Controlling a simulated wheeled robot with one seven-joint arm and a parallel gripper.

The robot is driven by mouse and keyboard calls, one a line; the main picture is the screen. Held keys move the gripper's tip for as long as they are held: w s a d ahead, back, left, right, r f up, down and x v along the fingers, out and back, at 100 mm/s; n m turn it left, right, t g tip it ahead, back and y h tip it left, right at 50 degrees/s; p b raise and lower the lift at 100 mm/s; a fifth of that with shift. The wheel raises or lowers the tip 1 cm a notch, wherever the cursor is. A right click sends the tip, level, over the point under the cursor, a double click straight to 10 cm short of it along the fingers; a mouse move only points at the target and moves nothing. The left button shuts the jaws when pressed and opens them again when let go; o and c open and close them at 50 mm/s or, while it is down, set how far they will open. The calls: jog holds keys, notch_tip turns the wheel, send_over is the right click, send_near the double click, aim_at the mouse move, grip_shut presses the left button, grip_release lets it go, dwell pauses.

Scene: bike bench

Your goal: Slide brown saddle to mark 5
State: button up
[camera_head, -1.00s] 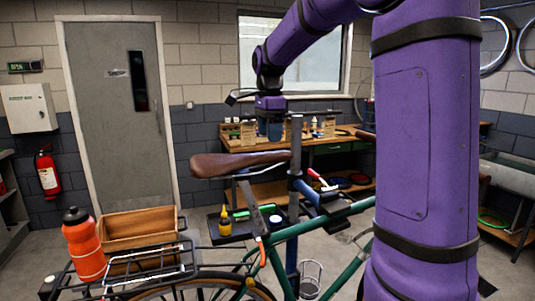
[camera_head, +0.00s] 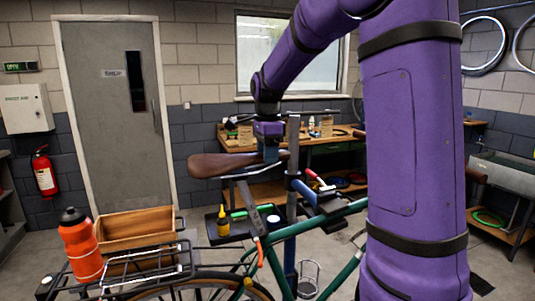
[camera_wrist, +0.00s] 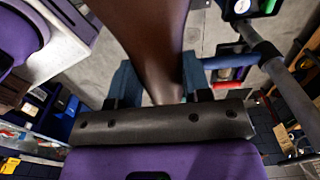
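The brown saddle (camera_head: 222,165) is long and sits on the bike's seat post, its nose pointing right in the head view. In the wrist view the saddle (camera_wrist: 150,35) runs down from the top edge, and its narrow nose lies between the two blue fingers of my gripper (camera_wrist: 164,85). In the head view my gripper (camera_head: 271,152) is down at the saddle's nose from above. The fingers look very close to both sides of the nose; I cannot tell whether they press on it. Mark 5 and any scale are not readable.
The green bike frame (camera_head: 320,224) is below, held by a grey stand post (camera_head: 292,190) just right of the nose. A tool tray (camera_head: 238,229) with a yellow bottle (camera_head: 223,222) is below the saddle. The rear rack (camera_head: 145,268) carries a wooden box (camera_head: 135,228) and an orange bottle (camera_head: 79,245).

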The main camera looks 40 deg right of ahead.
jog(key=c, duration=0.4)
jog(key=shift+w+a+r, duration=0.1)
jog(key=shift+a+r, duration=0.15)
jog(key=shift+r, duration=0.5)
jog(key=shift+w+a+r, duration=0.1)
jog(key=shift+a+r, duration=0.1)
jog(key=shift+r, duration=0.55)
jog(key=o, duration=1.3)
notch_tip(320, 180, up, 11)
jog(key=shift+f, duration=0.15)
jog(key=shift+s, duration=0.1)
